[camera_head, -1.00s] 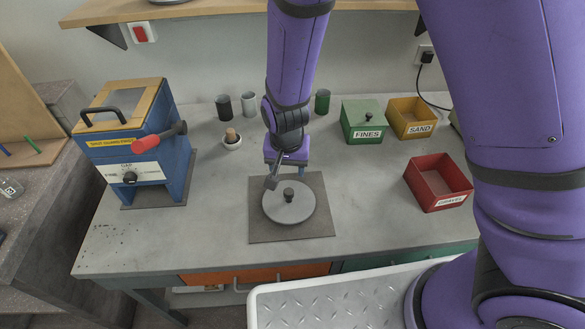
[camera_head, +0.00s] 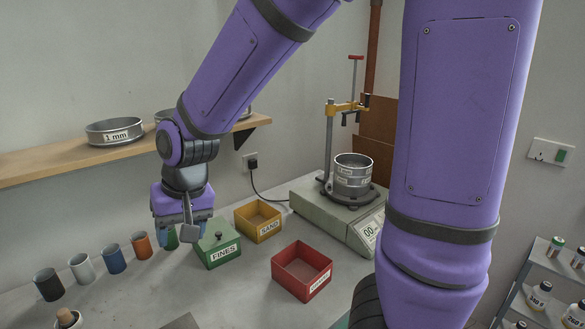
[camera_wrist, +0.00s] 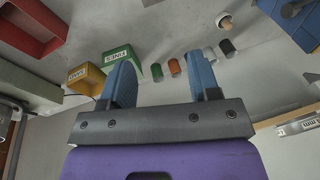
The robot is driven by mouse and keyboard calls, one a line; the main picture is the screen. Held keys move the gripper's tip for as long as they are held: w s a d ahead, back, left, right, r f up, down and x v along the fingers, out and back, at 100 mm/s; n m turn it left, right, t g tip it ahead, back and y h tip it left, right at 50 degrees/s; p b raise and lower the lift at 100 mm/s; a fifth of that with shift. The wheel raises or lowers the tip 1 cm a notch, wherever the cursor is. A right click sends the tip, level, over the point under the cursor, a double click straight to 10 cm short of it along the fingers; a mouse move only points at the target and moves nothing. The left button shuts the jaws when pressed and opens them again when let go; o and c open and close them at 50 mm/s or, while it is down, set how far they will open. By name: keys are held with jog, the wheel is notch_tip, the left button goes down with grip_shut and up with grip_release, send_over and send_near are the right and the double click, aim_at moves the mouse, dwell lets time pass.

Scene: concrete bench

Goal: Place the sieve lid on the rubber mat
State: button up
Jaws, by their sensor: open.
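The sieve lid is out of view in both current views. In the head view a corner of the grey rubber mat (camera_head: 182,322) shows at the bottom edge, and the rest of it is cut off. My gripper (camera_head: 183,230) is raised above the back of the bench, left of the green FINES box. In the wrist view its two blue fingers (camera_wrist: 160,68) are apart with nothing between them.
Several small cups, such as the orange one (camera_head: 142,246), line the bench's back left. The green FINES box (camera_head: 220,255), yellow SAND box (camera_head: 262,233) and red GRAVEL box (camera_head: 303,287) stand close by. A sieve shaker (camera_head: 335,218) is behind right. A shelf (camera_head: 60,165) holds sieves.

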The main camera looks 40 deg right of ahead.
jog(key=s+d+r+n+t+h, duration=0.1)
jog(key=s+d+r+t+h, duration=0.1)
jog(key=s+d+r, duration=1.1)
jog(key=s+t, duration=0.1)
jog(key=s, duration=0.1)
jog(key=shift+s+d+r, duration=0.15)
jog(key=shift+s+d, duration=0.05)
jog(key=shift+s, duration=0.1)
